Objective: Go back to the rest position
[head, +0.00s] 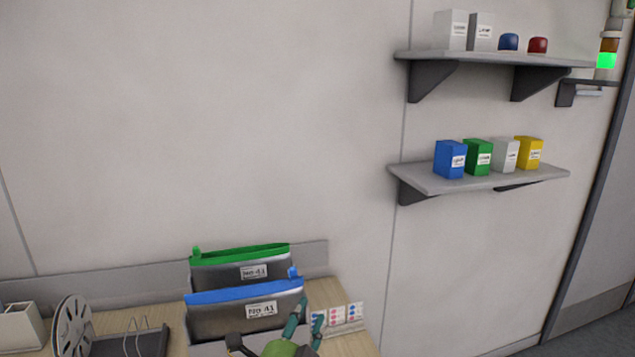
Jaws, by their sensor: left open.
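My right gripper is not in view.
A grey bin with a blue rim (246,291) labelled No 41 and one with a green rim (240,253) stand behind the gripper. Small cards (337,314) stand right of it. A reel (72,325) is at left. Wall shelves (480,182) hold boxes. The wall above the bins is clear.

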